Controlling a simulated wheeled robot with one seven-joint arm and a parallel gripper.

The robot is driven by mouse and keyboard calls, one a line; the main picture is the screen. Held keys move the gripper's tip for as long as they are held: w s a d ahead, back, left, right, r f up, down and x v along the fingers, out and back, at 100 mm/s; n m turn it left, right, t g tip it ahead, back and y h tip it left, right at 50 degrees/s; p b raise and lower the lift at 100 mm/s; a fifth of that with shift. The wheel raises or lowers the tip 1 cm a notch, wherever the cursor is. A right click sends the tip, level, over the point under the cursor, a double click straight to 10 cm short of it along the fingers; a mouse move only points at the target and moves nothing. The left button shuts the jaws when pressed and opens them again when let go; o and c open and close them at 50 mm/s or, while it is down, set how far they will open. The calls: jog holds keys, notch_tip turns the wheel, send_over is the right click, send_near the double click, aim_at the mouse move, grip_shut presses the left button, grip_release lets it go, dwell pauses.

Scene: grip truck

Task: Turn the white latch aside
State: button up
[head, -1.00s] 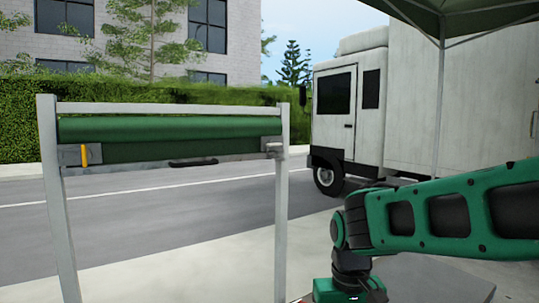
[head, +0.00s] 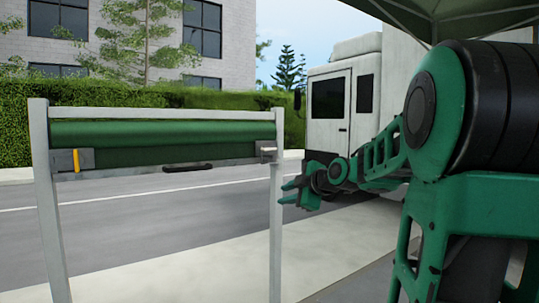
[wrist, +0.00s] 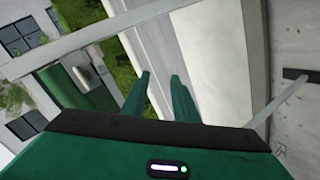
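The white latch (head: 266,151) is a small pale piece at the right end of the metal bar under the green roll, beside the frame's right post. A pale piece that looks like the same latch shows left of my fingers in the wrist view (wrist: 92,72). My gripper (head: 284,193) is green, open and empty. In the head view it appears just right of the right post and lower than the latch. In the wrist view its two fingers (wrist: 160,78) stand apart with only road behind them. It does not touch the latch.
The metal frame (head: 38,190) carries a green roll (head: 160,133), a black handle (head: 188,167) and a yellow lever (head: 76,160) at the left. A white truck (head: 330,110) stands behind my arm. Open pavement (head: 180,270) lies below the frame.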

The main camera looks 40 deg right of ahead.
aim_at(271, 150)
jog(key=w+d+r+n+t, duration=0.2)
jog(key=r+n, duration=0.1)
jog(key=r, duration=0.3)
jog(key=w+d+r+n+t, duration=0.2)
jog(key=d+r+n+t, duration=0.1)
jog(key=r, duration=0.3)
jog(key=w, duration=1)
jog(key=shift+w, duration=0.4)
grip_shut()
